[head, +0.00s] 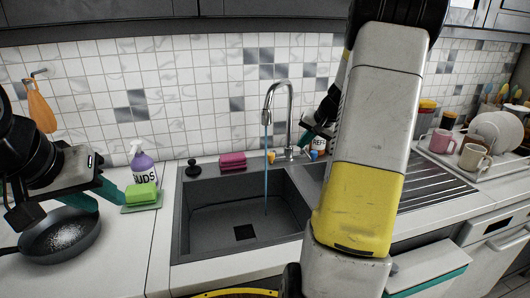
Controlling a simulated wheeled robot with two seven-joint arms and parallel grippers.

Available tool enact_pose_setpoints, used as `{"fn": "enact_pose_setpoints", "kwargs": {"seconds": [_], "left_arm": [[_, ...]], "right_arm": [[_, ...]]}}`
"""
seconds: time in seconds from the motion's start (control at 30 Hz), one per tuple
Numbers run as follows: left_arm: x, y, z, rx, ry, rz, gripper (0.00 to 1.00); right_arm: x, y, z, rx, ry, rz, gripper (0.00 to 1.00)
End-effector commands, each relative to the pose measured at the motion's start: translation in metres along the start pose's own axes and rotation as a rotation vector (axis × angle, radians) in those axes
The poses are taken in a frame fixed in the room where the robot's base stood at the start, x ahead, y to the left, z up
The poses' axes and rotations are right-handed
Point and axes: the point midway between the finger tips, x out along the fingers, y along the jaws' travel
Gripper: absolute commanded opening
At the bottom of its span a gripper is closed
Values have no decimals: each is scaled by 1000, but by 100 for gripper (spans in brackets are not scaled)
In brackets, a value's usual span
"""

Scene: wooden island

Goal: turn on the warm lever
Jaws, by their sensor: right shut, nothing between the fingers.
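The tap (290,108) stands behind the sink, and a thin blue stream of water (267,165) falls from its spout. A small orange-yellow lever (271,157) is left of the tap base, and a small blue lever (313,155) is right of it. My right gripper (305,140) is shut and empty, just right of the tap and above the blue lever; my forearm partly hides it. I cannot tell whether it touches anything. My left gripper (98,200) has its teal fingers apart, over the pan at the left, far from the levers.
The sink basin (205,215) is in the middle. A pan (62,236), a soap bottle (142,165), a green sponge (143,196) and a pink sponge (232,160) are at the left. Mugs (441,141) and plates (490,135) stand at the right. A labelled bottle (320,143) is behind my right gripper.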

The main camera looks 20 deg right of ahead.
Motion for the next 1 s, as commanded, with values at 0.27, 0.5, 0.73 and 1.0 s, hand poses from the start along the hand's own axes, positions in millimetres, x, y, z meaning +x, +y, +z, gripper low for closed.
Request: {"fn": "enact_pose_setpoints", "kwargs": {"seconds": [0.27, 0.5, 0.73, 1.0], "left_arm": [[0, 0, 0, 0, 0, 0, 36], [0, 0, 0, 0, 0, 0, 36], [0, 0, 0, 0, 0, 0, 36], [0, 0, 0, 0, 0, 0, 36]], "right_arm": [[12, 0, -1, -75, 3, -5, 0], [60, 0, 0, -73, 0, -4, 0], [104, -6, -1, -76, 3, -5, 0], [117, -33, 1, -75, 6, -4, 0]]}}
